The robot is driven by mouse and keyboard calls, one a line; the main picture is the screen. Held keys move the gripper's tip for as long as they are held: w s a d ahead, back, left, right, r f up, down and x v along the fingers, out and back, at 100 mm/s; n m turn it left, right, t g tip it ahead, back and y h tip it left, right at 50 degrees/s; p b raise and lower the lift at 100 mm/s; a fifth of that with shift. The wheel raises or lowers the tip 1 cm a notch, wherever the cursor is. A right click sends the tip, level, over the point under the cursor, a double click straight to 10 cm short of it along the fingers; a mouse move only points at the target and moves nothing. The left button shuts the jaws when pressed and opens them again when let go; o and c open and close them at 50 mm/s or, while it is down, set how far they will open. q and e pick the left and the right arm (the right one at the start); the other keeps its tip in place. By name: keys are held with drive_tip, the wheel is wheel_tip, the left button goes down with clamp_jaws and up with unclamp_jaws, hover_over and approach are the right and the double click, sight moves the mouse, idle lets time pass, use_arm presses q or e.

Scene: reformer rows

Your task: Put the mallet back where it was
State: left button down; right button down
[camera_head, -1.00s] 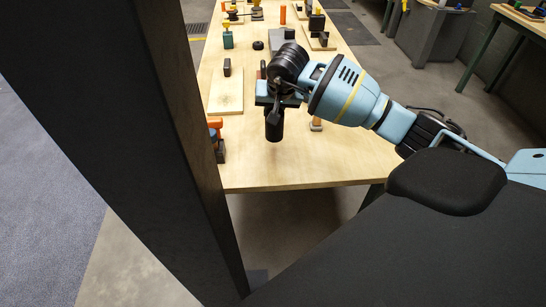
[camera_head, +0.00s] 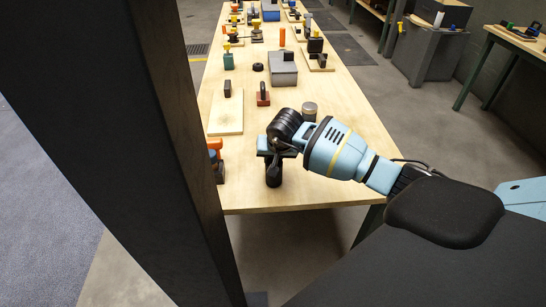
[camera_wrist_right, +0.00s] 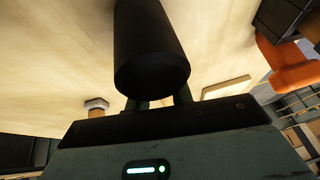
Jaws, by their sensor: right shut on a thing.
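My right gripper (camera_head: 272,158) is over the near part of the wooden table, shut on a dark mallet. The mallet (camera_head: 273,175) shows as a black cylindrical part hanging below the jaws; the rest is hidden by the gripper and wrist. In the right wrist view the same black cylinder (camera_wrist_right: 150,50) fills the top middle, in front of the gripper's fingers (camera_wrist_right: 160,102). I cannot tell from these views whether it touches the table. My left gripper is not in view.
An orange-topped tool (camera_head: 215,150) stands at the table's left edge. The near table strip (camera_head: 300,192) is bare.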

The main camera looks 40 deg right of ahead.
drive_tip(key=shift+r, duration=0.1)
drive_tip(key=c, duration=1.2)
unclamp_jaws()
drive_tip(key=shift+c, duration=0.2)
drive_tip(key=shift+s+r, duration=0.1)
drive_tip(key=shift+r, duration=0.2)
drive_tip(key=p+v, duration=0.1)
drive_tip(key=v, duration=1)
drive_tip(key=shift+s+a+r, duration=0.1)
drive_tip(key=shift+s, duration=0.1)
